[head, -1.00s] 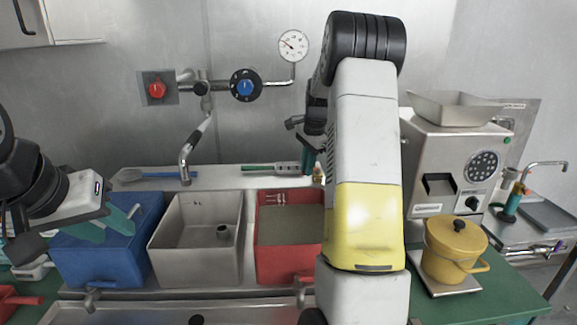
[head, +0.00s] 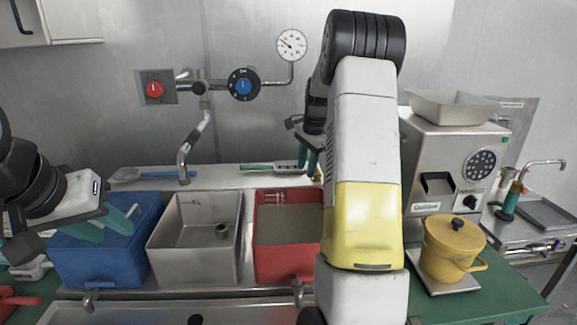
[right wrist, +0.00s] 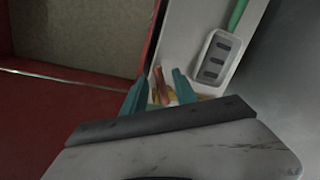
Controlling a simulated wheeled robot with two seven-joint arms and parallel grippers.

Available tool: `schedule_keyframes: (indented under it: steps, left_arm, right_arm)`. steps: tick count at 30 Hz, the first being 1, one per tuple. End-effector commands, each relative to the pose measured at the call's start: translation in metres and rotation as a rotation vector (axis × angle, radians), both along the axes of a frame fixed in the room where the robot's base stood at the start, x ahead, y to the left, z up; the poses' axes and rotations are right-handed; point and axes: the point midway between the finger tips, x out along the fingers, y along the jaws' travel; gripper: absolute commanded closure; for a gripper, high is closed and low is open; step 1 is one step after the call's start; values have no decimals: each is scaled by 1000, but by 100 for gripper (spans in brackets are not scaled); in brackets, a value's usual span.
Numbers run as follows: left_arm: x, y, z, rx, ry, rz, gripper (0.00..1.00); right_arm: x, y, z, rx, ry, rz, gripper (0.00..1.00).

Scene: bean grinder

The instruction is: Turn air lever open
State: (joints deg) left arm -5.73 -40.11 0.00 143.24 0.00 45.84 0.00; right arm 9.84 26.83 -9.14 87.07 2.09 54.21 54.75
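I cannot tell which fitting is the air lever. On the back wall are a red knob (head: 154,90), a blue-centred dial (head: 243,87) and a silver pipe handle (head: 196,134). My right gripper (head: 308,162) points down over the back ledge, right of the red bin, partly behind my arm. In the right wrist view its teal fingers (right wrist: 158,92) are apart, with small orange and brown items (right wrist: 161,87) beyond them; no grip shows. My left gripper (head: 103,226) is over the blue bin at the left, its teal fingers apart and empty.
A blue bin (head: 105,262), a steel bin (head: 165,250) and a red bin (head: 283,264) stand in a row. A steel machine (head: 455,145) and a yellow pot (head: 452,250) are at right. A pressure gauge (head: 291,45) is on the wall. A grey tray (right wrist: 215,62) lies on the ledge.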

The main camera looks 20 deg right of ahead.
Motion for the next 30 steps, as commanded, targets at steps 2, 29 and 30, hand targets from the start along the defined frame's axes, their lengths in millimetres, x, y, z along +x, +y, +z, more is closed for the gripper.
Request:
schedule_keyframes:
  steps: [2, 29, 30]
  left_arm:
    - [0, 0, 0, 0, 0, 0, 64]
    - [0, 0, 0, 0, 0, 0, 64]
    - [0, 0, 0, 0, 0, 0, 64]
  right_arm:
    - [0, 0, 4, -1, -1, 0, 66]
    - [-15, -4, 76, -2, 0, 0, 66]
    - [-16, -4, 75, -6, 4, -3, 66]
